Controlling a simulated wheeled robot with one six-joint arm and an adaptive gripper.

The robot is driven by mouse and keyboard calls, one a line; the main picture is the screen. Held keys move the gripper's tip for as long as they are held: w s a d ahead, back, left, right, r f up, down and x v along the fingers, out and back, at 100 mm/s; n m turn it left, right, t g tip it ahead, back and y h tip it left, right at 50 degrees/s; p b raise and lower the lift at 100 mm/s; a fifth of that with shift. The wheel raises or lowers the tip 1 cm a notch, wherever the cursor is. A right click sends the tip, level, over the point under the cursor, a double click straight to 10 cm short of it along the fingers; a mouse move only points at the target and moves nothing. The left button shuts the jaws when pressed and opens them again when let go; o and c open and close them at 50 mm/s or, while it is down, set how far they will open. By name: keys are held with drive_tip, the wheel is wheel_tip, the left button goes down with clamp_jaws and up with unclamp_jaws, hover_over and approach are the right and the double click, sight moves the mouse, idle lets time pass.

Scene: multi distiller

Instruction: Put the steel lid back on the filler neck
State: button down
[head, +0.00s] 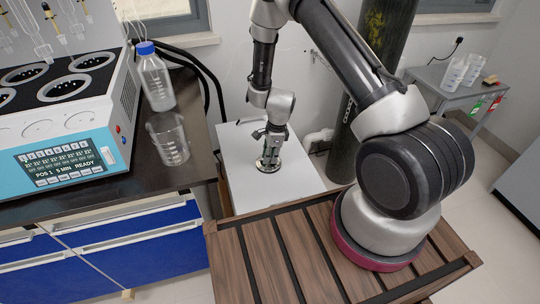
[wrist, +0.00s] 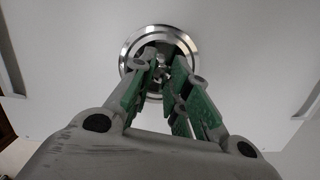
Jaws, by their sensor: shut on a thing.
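In the head view my gripper (head: 270,158) points down over the white top (head: 240,165) of a low cabinet. In the wrist view its two green-padded fingers (wrist: 163,78) are closed on the middle of the round steel lid (wrist: 130,65). The lid's shiny rim also shows under the fingertips in the head view (head: 268,167). The lid looks level and is at or very close to the white top. The filler neck cannot be told apart from the lid, so I cannot tell whether the lid is seated on it. The fingers hide the lid's centre.
A dark bench on the left holds a white and blue distiller (head: 65,130), a blue-capped bottle (head: 155,78) and a glass beaker (head: 168,138). A dark gas cylinder (head: 368,75) stands behind right. The white top around the lid is clear.

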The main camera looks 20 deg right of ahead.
drive_tip(key=shift+f, duration=0.55)
drive_tip(key=c, duration=1.3)
unclamp_jaws()
wheel_tip(320, 180, up, 12)
drive_tip(key=d, duration=0.1)
drive_tip(key=shift+s+d, duration=0.25)
drive_tip(key=shift+d, duration=0.15)
